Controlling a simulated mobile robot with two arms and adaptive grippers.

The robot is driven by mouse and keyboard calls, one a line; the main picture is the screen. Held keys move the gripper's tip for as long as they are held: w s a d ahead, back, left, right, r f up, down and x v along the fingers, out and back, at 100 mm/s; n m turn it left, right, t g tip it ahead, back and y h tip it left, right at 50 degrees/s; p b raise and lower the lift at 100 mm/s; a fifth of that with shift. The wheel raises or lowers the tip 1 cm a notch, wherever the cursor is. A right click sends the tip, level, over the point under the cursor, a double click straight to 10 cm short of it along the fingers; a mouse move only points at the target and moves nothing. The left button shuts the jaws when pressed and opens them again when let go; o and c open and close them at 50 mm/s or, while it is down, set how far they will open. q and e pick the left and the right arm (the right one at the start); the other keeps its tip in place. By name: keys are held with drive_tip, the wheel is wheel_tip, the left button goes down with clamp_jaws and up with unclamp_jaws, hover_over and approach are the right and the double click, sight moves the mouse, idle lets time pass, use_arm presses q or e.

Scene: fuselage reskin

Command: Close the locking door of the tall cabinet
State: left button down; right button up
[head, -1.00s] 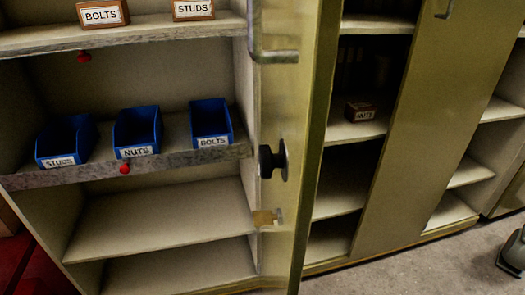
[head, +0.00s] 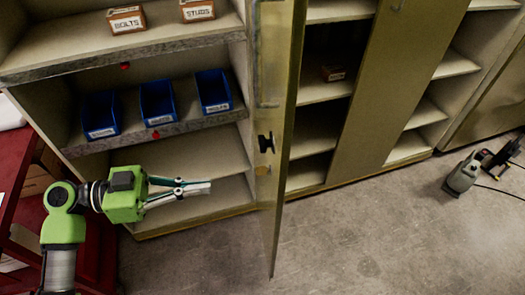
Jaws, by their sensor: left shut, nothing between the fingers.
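The tall cabinet's door (head: 278,140) stands open, swung out towards me and seen nearly edge-on. Its inner face carries a dark knob (head: 265,143) and a bar handle near the top. The tall cabinet (head: 185,145) is open on the left of the door, with its shelves showing. My left gripper (head: 209,186) is shut and empty. It is in front of the lower shelves, left of the door and apart from it in the picture. My right gripper is not in view.
Blue bins (head: 157,103) stand on the middle shelf and labelled boxes (head: 126,20) above. Another cabinet with a panel (head: 400,85) stands to the right. A red cart (head: 20,190) is at the left. A grey-green machine (head: 463,175) stands at the right. The floor (head: 340,240) in front is clear.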

use_arm(q)
wheel_tip(320, 180, up, 4)
drive_tip(key=h, duration=0.1)
drive_tip(key=p, duration=0.7)
approach(278, 164)
drive_tip(key=shift+m, duration=0.3)
drive_tip(key=d, duration=0.3)
drive_tip(key=w+d, duration=0.1)
drive_tip(key=d, duration=0.1)
drive_tip(key=shift+d+r, duration=0.25)
drive_tip(key=shift+r, duration=0.05)
drive_tip(key=shift+w+d+f, duration=0.1)
drive_tip(key=shift+d+f, duration=0.1)
drive_tip(key=shift+d, duration=0.5)
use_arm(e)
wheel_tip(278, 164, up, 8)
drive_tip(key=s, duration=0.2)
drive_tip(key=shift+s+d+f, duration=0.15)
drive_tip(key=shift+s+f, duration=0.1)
